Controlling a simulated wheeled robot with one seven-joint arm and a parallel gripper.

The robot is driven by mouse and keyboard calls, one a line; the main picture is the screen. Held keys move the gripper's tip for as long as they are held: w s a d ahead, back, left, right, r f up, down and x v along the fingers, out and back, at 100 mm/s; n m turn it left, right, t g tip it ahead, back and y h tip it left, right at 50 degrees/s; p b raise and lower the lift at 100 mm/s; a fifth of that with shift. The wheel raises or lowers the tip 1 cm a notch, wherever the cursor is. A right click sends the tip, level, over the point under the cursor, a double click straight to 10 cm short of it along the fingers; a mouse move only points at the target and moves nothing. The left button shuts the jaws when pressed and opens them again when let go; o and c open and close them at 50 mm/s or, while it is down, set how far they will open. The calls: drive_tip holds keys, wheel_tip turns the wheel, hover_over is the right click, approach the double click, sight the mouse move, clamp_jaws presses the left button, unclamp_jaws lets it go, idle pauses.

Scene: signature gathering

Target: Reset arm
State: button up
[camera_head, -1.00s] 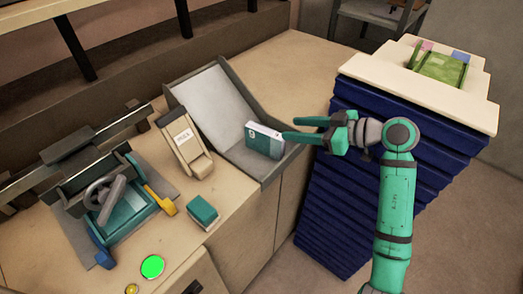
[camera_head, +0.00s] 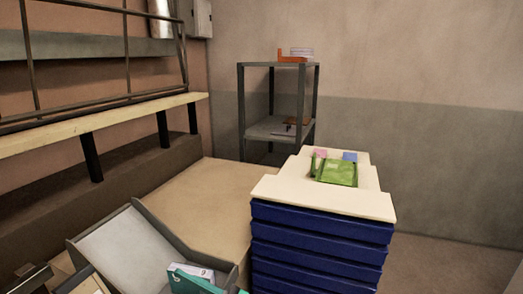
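In the head view, a small white and teal box (camera_head: 192,271) sits at the lower end of the grey sloped tray (camera_head: 152,216), partly cut off by the bottom edge. A teal sliver (camera_head: 241,291) at the bottom edge beside the box looks like a fingertip of my gripper. The rest of my gripper and my arm are out of frame. Whether the gripper is open or shut, or touches the box, does not show.
A stack of dark blue drawers (camera_head: 318,243) with a cream stepped top (camera_head: 290,193) stands right of the tray. A grey shelf rack (camera_head: 241,105) stands behind. Bare counter (camera_head: 205,195) lies behind the tray.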

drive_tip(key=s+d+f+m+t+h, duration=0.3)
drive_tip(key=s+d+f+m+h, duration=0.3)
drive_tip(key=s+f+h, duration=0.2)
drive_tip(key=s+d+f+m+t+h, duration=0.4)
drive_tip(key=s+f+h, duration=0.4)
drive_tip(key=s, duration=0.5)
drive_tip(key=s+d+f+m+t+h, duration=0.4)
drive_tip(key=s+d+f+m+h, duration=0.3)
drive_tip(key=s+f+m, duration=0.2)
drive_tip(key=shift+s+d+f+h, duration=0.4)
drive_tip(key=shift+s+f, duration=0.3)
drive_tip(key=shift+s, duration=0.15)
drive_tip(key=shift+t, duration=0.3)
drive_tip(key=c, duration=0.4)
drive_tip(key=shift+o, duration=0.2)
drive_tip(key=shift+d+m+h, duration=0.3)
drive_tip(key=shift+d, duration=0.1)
